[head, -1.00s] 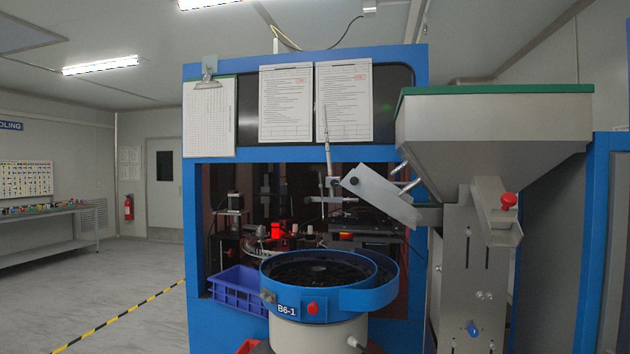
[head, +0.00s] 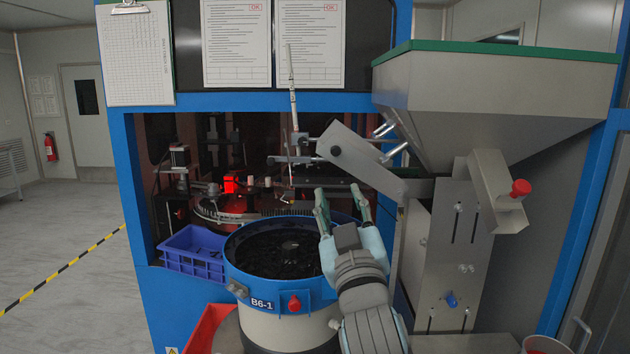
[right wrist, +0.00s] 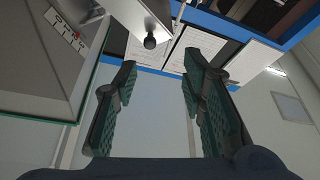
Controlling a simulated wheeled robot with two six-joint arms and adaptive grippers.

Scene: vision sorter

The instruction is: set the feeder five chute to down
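A grey metal chute plate (head: 365,163) joins the feeder beside the hopper (head: 490,110). Its free left end is raised above the blue-rimmed bowl (head: 328,285), and it slopes down to the right. A dark round knob (head: 336,150) sits near the free end; a black knob (right wrist: 150,42) shows close ahead in the right wrist view. My right gripper (head: 343,207) is open and empty, below the chute, its fingers pointing up. In the right wrist view its fingers (right wrist: 161,80) are apart. No feeder number is readable. My left gripper is not in view.
A second spout with a red knob (head: 520,188) is on the feeder's front. A blue crate (head: 195,255) stands left of the bowl. A thin upright rod (head: 292,100) stands behind the chute. A clipboard (head: 136,55) hangs at upper left. The floor at left is clear.

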